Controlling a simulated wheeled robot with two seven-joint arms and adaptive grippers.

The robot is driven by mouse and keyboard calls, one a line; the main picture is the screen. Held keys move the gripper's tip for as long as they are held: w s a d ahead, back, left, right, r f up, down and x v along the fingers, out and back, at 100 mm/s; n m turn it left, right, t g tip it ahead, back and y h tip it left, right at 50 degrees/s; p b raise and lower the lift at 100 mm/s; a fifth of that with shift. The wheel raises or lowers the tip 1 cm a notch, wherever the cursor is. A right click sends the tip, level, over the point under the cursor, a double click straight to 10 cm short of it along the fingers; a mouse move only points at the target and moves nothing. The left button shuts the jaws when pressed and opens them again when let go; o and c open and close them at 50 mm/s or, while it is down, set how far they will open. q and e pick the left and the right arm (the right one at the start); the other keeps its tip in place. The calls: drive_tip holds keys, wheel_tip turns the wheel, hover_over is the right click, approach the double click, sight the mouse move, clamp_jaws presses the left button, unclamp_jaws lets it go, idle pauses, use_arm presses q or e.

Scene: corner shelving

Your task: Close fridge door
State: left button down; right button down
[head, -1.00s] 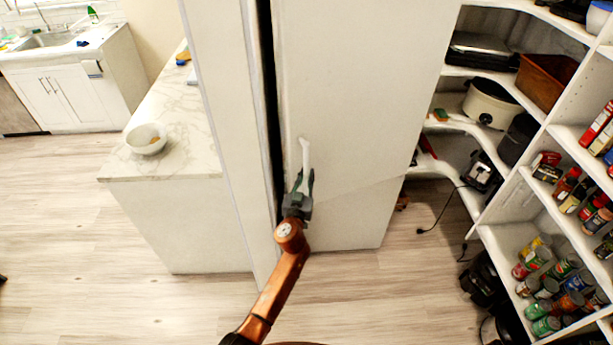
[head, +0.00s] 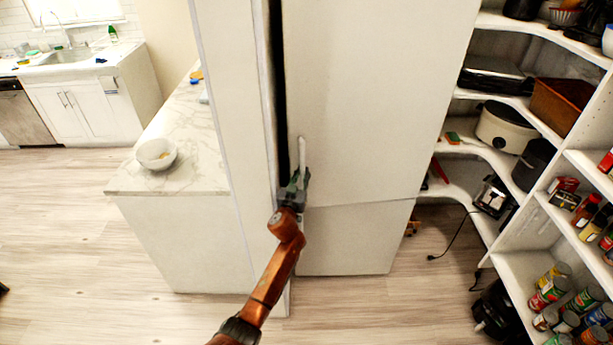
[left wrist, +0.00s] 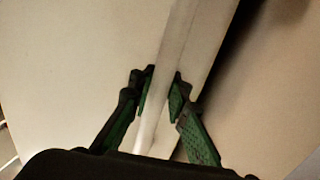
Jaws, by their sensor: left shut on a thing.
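The white fridge door (head: 370,100) stands upright in the middle of the head view. A dark vertical gap (head: 277,75) shows along its left edge, beside the white side panel (head: 235,110). A pale vertical handle (head: 302,152) sits near that edge. My left gripper (head: 297,180) is shut on the lower part of the handle. In the left wrist view, green-padded fingers (left wrist: 163,95) stand on either side of the handle (left wrist: 172,62), with a dark gap to the right. My right gripper is not in view.
A marble counter (head: 180,130) with a white bowl (head: 156,154) lies left of the fridge. Corner shelves (head: 540,215) with cans, jars and a slow cooker (head: 503,127) stand at the right. A black cord (head: 458,240) hangs by them. Wood floor (head: 70,230) is open at the left.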

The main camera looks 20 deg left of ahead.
use_arm(q)
drive_tip(key=c, duration=2.1)
unclamp_jaws()
drive_tip(key=shift+a, duration=0.2)
drive_tip(key=shift+o, duration=1.3)
drive_tip(key=shift+d, duration=0.1)
drive_tip(key=s+d, duration=0.2)
drive_tip(key=s, duration=1)
drive_tip(key=shift+c, duration=0.5)
